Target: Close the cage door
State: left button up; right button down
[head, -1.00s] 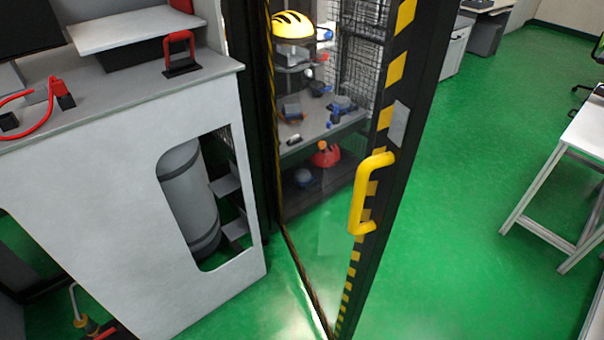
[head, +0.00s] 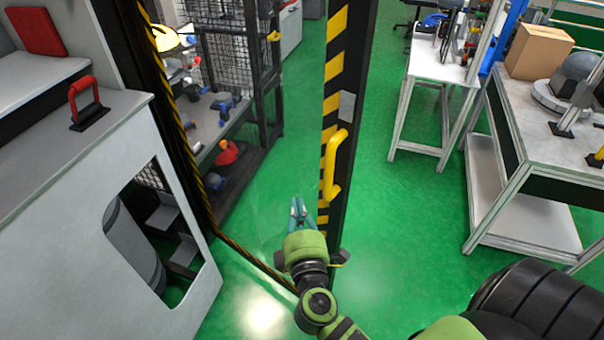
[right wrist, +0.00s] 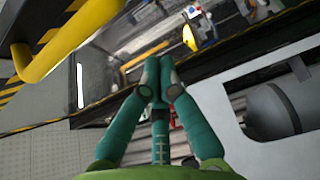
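The cage door (head: 349,110) stands open, a clear panel in a black frame with yellow-and-black stripes. Its yellow bar handle (head: 333,165) is on the frame's upright edge. My right gripper (head: 298,203) is in front of the clear panel, to the left of the handle and lower in the picture. In the right wrist view its teal fingers (right wrist: 158,72) come together at the tips with nothing visible between them. The handle (right wrist: 72,40) shows there at upper left, apart from the fingers. My left gripper is not in view.
A grey cabinet (head: 75,215) with a red handle (head: 88,102) stands at left. Shelves with small parts and a red object (head: 227,153) are seen inside the cage. White workbenches (head: 520,190) and a cardboard box (head: 538,52) are at right. Green floor (head: 390,215) is clear between door and benches.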

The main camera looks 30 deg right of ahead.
jog(key=p, duration=0.2)
send_near(300, 165)
jog(key=w+a, duration=0.2)
jog(key=w, duration=0.1)
jog(key=d, duration=0.1)
jog(key=w+d, duration=0.1)
jog(key=d+p, duration=0.1)
jog(key=shift+w+d+r, duration=0.1)
jog(key=shift+w+d, duration=0.1)
jog(key=shift+w, duration=0.1)
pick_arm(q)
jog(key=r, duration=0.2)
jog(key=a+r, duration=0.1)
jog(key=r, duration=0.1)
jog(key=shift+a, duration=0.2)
pick_arm(e)
jog(key=shift+w+d, duration=0.1)
jog(key=shift+d, duration=0.25)
